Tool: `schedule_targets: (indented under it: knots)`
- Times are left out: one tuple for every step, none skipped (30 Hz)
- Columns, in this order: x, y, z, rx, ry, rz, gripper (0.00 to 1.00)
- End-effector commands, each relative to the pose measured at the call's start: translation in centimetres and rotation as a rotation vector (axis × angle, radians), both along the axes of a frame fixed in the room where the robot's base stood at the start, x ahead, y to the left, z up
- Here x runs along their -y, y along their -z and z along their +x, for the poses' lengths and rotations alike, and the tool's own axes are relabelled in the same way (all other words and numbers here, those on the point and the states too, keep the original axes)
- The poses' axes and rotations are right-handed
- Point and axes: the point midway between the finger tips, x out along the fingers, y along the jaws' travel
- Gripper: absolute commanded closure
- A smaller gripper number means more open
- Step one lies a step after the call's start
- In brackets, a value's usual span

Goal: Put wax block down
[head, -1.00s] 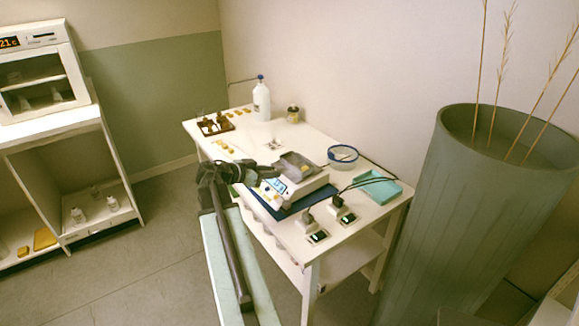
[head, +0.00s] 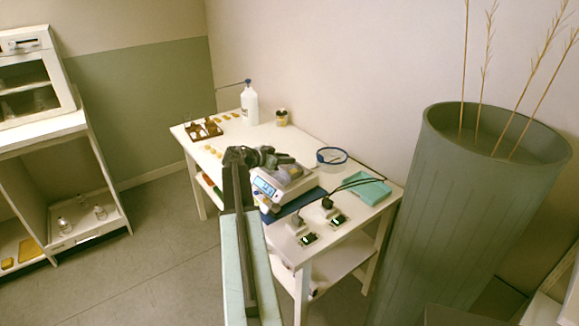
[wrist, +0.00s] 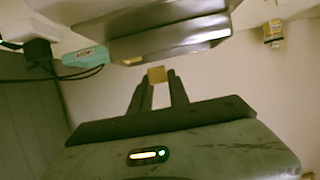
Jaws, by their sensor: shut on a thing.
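A small yellow wax block (wrist: 157,75) sits between the fingertips of my gripper (wrist: 158,88) in the wrist view. My gripper is shut on it. In the wrist view the metal pan (wrist: 165,42) of the scale is close beyond the block, with a small gap between them in the picture. In the head view my gripper (head: 288,161) is at the scale (head: 280,190), over the back part of its pan. My arm hides part of the scale, and the held block cannot be made out clearly there.
Other yellow wax pieces (head: 212,151) lie on the white table (head: 236,138) at the far left, near a brown rack (head: 204,130). A white bottle (head: 249,104) and a jar (head: 282,117) stand behind. A blue-rimmed bowl (head: 332,156) and teal tray (head: 368,190) are right of the scale.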

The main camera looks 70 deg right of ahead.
Motion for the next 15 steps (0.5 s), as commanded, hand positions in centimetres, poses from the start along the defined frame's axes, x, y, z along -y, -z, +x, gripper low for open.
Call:
schedule_targets:
  knots:
    - [0.0, 0.0, 0.0, 0.0, 0.0, 0.0, 1.0]
    - [0.1, 0.0, 0.0, 0.0, 0.0, 0.0, 1.0]
    - [0.3, 0.0, -0.1, 0.0, 0.001, 0.0, 1.0]
    - [0.7, 0.1, -0.2, 0.0, 0.001, 0.0, 1.0]
    - [1.1, 0.1, -0.2, 0.0, 0.002, 0.0, 1.0]
    - [1.7, 0.4, -0.4, 0.001, 0.004, 0.0, 1.0]
    - [1.4, 1.6, -0.4, 0.001, 0.002, 0.001, 1.0]
    - [1.3, 2.3, -0.4, 0.0, 0.001, 0.0, 1.0]
    - [1.3, 3.1, -0.4, 0.0, 0.001, 0.0, 1.0]
    - [1.3, 3.6, -0.4, 0.0, 0.001, 0.0, 1.0]
    - [1.3, 3.9, -0.4, 0.0, 0.001, 0.0, 1.0]
    - [1.3, 4.1, -0.4, 0.0, 0.001, 0.0, 1.0]
    - [1.3, 4.1, -0.4, 0.0, 0.001, 0.0, 1.0]
    - [1.3, 3.9, -0.4, 0.0, 0.001, 0.0, 1.0]
    - [1.3, 3.7, -0.4, 0.0, 0.002, 0.0, 1.0]
